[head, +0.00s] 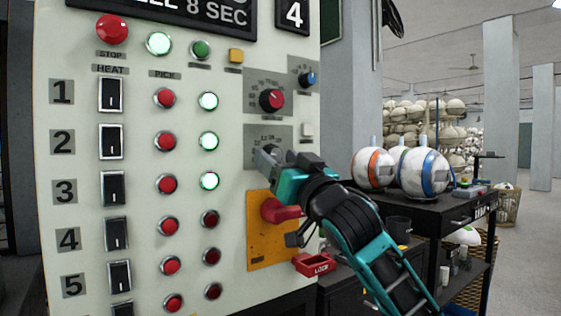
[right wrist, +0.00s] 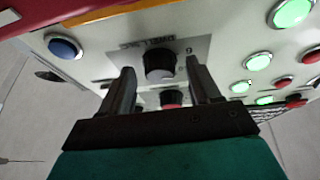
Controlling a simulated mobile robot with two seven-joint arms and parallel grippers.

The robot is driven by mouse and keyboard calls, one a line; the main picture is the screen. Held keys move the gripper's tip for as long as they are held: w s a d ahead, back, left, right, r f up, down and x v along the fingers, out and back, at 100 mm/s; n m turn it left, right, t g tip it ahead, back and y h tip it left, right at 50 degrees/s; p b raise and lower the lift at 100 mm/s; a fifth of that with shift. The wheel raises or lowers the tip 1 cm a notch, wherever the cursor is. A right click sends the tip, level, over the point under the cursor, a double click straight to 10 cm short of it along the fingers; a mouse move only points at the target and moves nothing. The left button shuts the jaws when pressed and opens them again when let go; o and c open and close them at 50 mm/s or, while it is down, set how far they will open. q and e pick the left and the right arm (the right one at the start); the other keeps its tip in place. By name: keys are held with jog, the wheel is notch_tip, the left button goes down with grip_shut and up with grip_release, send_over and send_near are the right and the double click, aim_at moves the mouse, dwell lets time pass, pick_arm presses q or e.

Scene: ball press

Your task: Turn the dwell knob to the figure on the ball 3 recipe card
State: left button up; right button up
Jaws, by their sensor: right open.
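The dwell knob (right wrist: 160,62) is black and sits on a grey scale plate in the right wrist view, between the two fingers in the picture. My right gripper (right wrist: 160,80) is open, with a visible gap on each side of the knob. Whether the fingertips reach around it, I cannot tell. In the head view my right gripper (head: 268,158) is at the lower scale plate (head: 255,136) and hides the knob there. The knob's pointer is not readable. A display (head: 190,12) is cut off and reads "ELL 8 SEC". I see no legible recipe card. My left gripper is out of view.
A red-faced knob (head: 271,100) and a small blue knob (head: 308,79) are above. An orange plate with a red handle (head: 280,211) is just below my gripper. Striped balls (head: 372,168) stand on a black cart (head: 430,204) at right. Switches and lit buttons fill the panel's left.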

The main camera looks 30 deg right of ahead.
jog(key=c, duration=1)
jog(key=shift+a+r+m+h+p, duration=0.1)
jog(key=shift+m+h+p, duration=0.55)
jog(key=shift+m, duration=0.45)
jog(key=shift+a+r+m+h+p, duration=0.1)
jog(key=shift+m+h+p, duration=0.5)
jog(key=shift+m, duration=0.5)
jog(key=shift+c, duration=0.2)
jog(key=m+h+p, duration=0.1)
jog(key=m+p, duration=0.1)
jog(key=shift+m+g, duration=0.3)
jog(key=shift+m, duration=0.4)
jog(key=shift+f+h, duration=0.1)
jog(key=shift+h, duration=0.25)
jog(key=o, duration=1)
jog(key=shift+o, duration=0.2)
